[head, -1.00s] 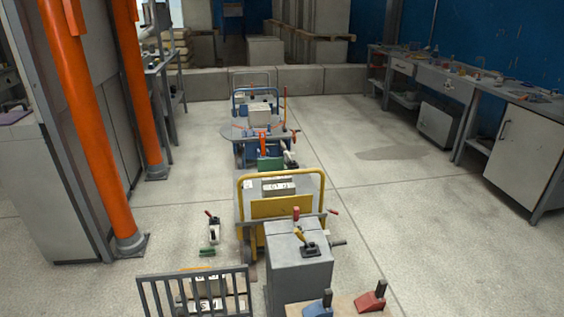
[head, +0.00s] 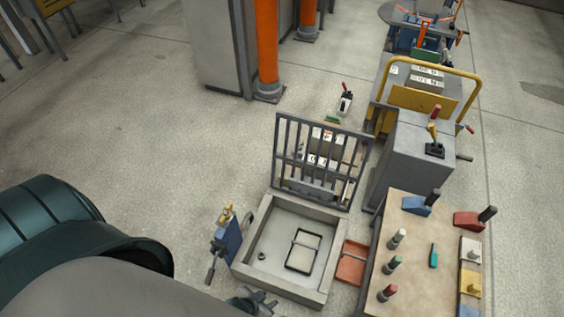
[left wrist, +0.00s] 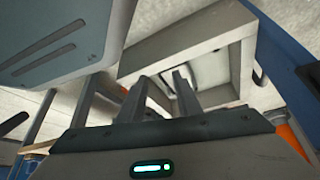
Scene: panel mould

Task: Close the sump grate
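The sump grate (head: 322,160) is a dark grey barred panel in the head view. It stands raised at the far edge of the sump frame (head: 251,228), a pale square box. The sump's inside lies uncovered, with a dark rectangular ring and a small round fitting on its floor. My left gripper (left wrist: 160,77) shows in the left wrist view with two fingers apart and nothing between them. The sump frame (left wrist: 190,33) lies beyond the fingertips there, apart from them. My left gripper is not clear in the head view. My right gripper is not in view.
A blue fixture (head: 229,240) stands at the sump's left side. An orange-brown tray (head: 352,262) lies to its right, beside a tan table (head: 415,275) with several handles and blocks. A grey cabinet (head: 400,160) stands behind. The floor left of the grate is clear.

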